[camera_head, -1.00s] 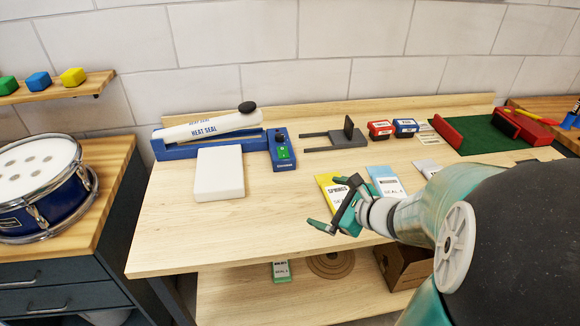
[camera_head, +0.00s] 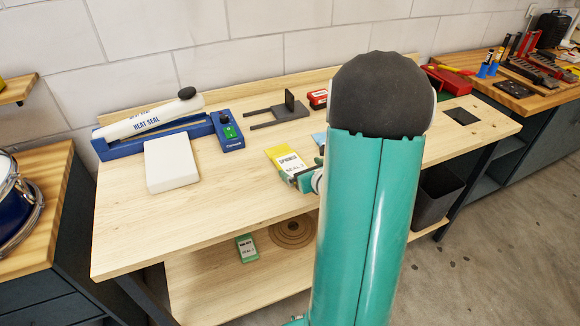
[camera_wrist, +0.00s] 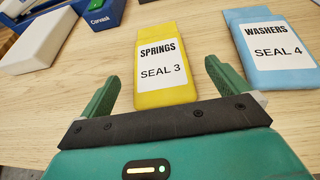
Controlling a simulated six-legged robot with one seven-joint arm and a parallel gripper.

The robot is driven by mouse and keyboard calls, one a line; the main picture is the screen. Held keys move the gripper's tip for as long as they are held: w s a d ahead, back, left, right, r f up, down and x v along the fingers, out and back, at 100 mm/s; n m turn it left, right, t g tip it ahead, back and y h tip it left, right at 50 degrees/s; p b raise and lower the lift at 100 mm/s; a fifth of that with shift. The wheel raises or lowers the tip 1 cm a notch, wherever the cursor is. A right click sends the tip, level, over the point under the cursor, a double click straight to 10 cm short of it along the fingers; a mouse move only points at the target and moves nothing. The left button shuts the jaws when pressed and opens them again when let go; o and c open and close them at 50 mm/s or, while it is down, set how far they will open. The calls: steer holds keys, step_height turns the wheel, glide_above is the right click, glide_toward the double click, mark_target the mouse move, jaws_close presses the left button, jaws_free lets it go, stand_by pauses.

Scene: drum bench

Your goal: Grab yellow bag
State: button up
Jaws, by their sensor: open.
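The yellow bag (camera_head: 284,158) lies flat on the wooden bench, with a white label reading SPRINGS, SEAL 3. In the wrist view the yellow bag (camera_wrist: 163,64) lies ahead of my gripper (camera_wrist: 160,78), roughly in line with the space between its two green fingers. The fingers are spread and hold nothing. The near end of the bag reaches toward the gap between them; I cannot tell the height of the fingers above the bench. In the head view my arm hides most of the gripper.
A blue bag (camera_wrist: 271,48) labelled WASHERS, SEAL 4 lies just right of the yellow one. A white block (camera_head: 172,163) and a blue heat sealer (camera_head: 160,135) stand to the left. A grey fixture (camera_head: 278,112) is behind. Bare bench lies left of the yellow bag.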

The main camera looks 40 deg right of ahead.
mark_target(292, 164)
steer(key=x, duration=0.5)
steer(key=shift+w+a+f, duration=0.1)
steer(key=shift+w+f, duration=0.2)
steer(key=c, duration=1)
